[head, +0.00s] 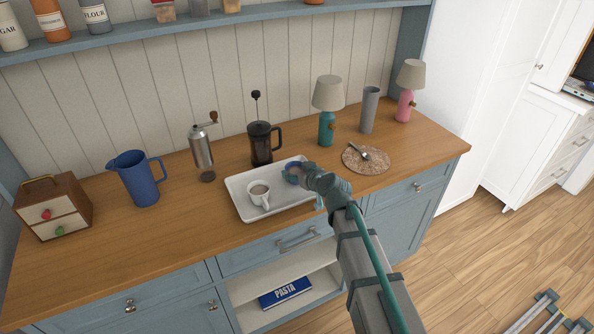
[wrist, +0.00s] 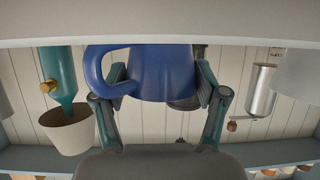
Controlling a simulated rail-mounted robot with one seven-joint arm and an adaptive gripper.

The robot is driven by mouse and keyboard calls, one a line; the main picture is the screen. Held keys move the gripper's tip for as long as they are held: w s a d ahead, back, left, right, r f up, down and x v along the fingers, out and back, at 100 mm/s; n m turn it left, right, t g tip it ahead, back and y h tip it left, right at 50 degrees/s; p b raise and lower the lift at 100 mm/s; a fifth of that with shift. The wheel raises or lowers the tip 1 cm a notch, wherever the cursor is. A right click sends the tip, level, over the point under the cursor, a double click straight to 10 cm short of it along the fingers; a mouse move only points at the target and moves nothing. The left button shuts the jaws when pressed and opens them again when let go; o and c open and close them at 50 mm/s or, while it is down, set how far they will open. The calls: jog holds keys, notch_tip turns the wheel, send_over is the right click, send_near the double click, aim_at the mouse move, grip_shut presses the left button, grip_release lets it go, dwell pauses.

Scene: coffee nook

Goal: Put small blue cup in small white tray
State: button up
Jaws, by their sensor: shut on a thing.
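The small white tray (head: 285,196) lies flat on the wooden counter. My gripper (head: 301,174) is at its right part and is shut on the small blue cup (head: 291,174), mostly hidden by the gripper in the head view. In the wrist view, which is upside down, the blue cup (wrist: 155,75) sits between both fingers, its handle to the left. A white band (wrist: 160,25), seemingly the tray's near rim, covers the cup's base. I cannot tell whether the base touches the tray.
A white cup (head: 259,195) stands in the tray's left part. Behind are a French press (head: 262,145) and a coffee grinder (head: 201,148). A teal lamp (head: 327,110) stands behind right, and a round mat (head: 366,160) with a utensil lies right. A blue pitcher (head: 139,180) stands left.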

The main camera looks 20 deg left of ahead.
jog(key=shift+f, duration=0.2)
jog(key=o, duration=1.3)
jog(key=shift+o, duration=0.2)
jog(key=shift+r, duration=0.2)
jog(key=shift+r, duration=0.15)
jog(key=b+v, duration=0.2)
jog(key=v, duration=1)
jog(key=shift+b, duration=0.3)
jog(key=shift+s, duration=0.1)
